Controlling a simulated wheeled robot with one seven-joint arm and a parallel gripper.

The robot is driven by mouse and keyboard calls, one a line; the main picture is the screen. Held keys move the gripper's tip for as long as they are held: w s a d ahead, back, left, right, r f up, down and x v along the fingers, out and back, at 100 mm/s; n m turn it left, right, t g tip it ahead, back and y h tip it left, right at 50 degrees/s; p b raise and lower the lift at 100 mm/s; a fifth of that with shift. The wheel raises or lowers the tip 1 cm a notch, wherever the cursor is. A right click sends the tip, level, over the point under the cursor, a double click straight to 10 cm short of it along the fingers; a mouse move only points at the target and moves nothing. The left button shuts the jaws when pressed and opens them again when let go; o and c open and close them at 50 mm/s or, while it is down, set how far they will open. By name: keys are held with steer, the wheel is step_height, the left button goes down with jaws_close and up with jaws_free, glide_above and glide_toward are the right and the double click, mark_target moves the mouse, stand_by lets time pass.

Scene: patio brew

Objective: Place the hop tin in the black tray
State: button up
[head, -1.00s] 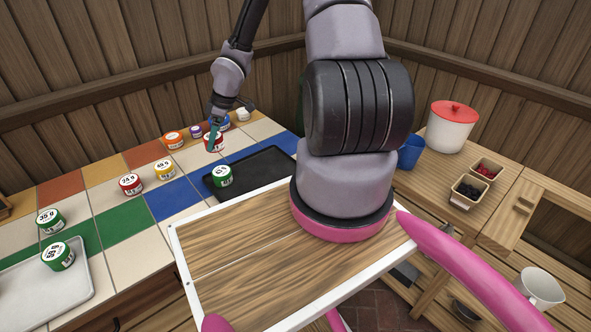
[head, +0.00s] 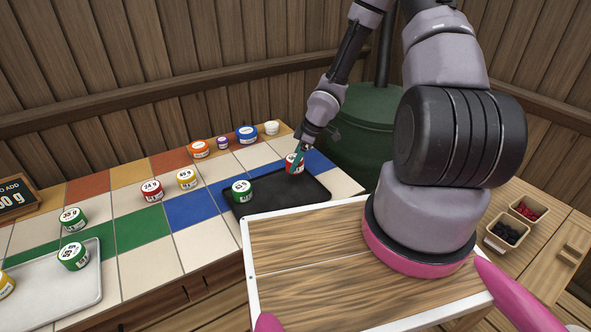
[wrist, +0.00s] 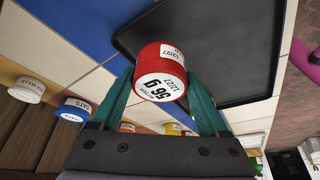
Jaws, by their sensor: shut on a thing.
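My gripper (head: 297,155) has teal fingers shut on a red tin with a white lid band (head: 292,163). In the wrist view the red tin (wrist: 162,66) sits between the fingers, and its label reads 56 g. No word on it tells me whether it holds hops. The black tray (head: 290,196) lies on the tiled counter. The red tin is at the tray's far edge in the head view. The wrist view shows it overlapping a tray corner (wrist: 225,60); its height above the tray is unclear. A green tin (head: 242,190) stands in the tray's left part.
Red (head: 152,191), yellow (head: 187,180), orange (head: 199,149) and blue (head: 247,134) tins stand on the tiles left of and behind the tray. A grey tray (head: 60,290) with a green tin (head: 74,256) is at left. A green barrel (head: 362,130) stands behind right.

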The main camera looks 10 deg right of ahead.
steer(key=shift+a+f, duration=0.1)
steer(key=shift+f, duration=1.6)
steer(key=shift+f, duration=0.1)
